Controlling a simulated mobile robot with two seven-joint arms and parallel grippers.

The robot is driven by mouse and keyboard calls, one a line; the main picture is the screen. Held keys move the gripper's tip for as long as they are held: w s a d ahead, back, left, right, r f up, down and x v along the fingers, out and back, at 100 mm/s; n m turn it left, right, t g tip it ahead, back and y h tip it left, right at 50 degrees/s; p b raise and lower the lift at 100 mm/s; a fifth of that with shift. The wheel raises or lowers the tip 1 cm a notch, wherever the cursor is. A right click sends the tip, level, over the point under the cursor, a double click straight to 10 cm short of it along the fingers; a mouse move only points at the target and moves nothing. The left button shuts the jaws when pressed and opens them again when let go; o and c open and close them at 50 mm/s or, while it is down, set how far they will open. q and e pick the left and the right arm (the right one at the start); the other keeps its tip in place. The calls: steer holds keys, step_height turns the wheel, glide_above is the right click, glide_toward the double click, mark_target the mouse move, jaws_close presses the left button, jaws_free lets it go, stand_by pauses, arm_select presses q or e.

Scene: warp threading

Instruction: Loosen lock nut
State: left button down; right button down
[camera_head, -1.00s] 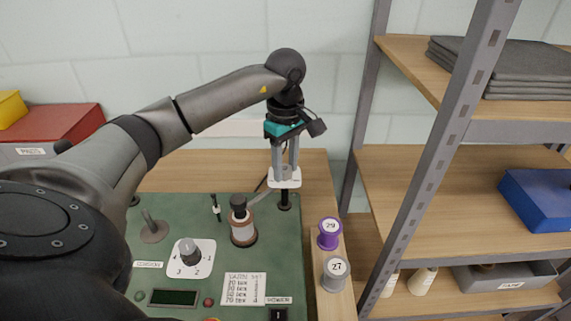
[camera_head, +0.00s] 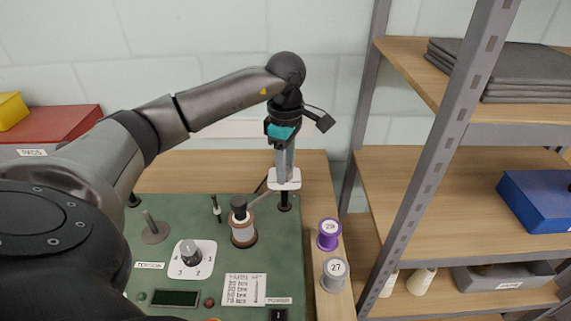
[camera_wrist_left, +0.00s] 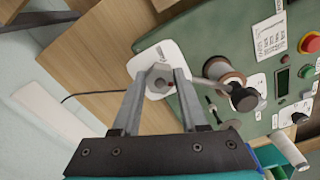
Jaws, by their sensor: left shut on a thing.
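My left gripper (camera_head: 284,172) points straight down at the back right corner of the green machine panel (camera_head: 190,222). Its fingers are shut on the lock nut, a grey hexagonal piece (camera_wrist_left: 159,79) seen between the fingertips (camera_wrist_left: 158,84) in the left wrist view. The nut sits at a white plate (camera_head: 291,182) on a short black post (camera_head: 284,202). In the head view the fingers hide the nut. My right gripper is not in view.
A purple spool (camera_head: 328,235) and a grey spool (camera_head: 334,274) stand on the wooden ledge to the right. A metal shelf rack (camera_head: 418,150) rises beyond them. A numbered dial (camera_head: 190,254) and a tension post (camera_head: 151,228) are on the panel's left.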

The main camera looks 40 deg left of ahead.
arm_select(q)
steer(key=n+p, duration=0.1)
steer(key=n, duration=0.3)
steer(key=shift+n, duration=0.3)
steer(key=n+p, duration=0.1)
steer(key=n, duration=0.4)
steer(key=shift+w+a+n, duration=0.1)
steer(key=shift+n, duration=0.2)
steer(key=n+p, duration=0.1)
steer(key=n, duration=0.4)
steer(key=shift+a+r, duration=0.1)
steer(key=n+p, duration=0.1)
steer(key=n, duration=0.3)
steer(key=shift+p, duration=0.3)
steer(key=shift+n, duration=0.4)
steer(key=shift+c, duration=2.2)
jaws_free()
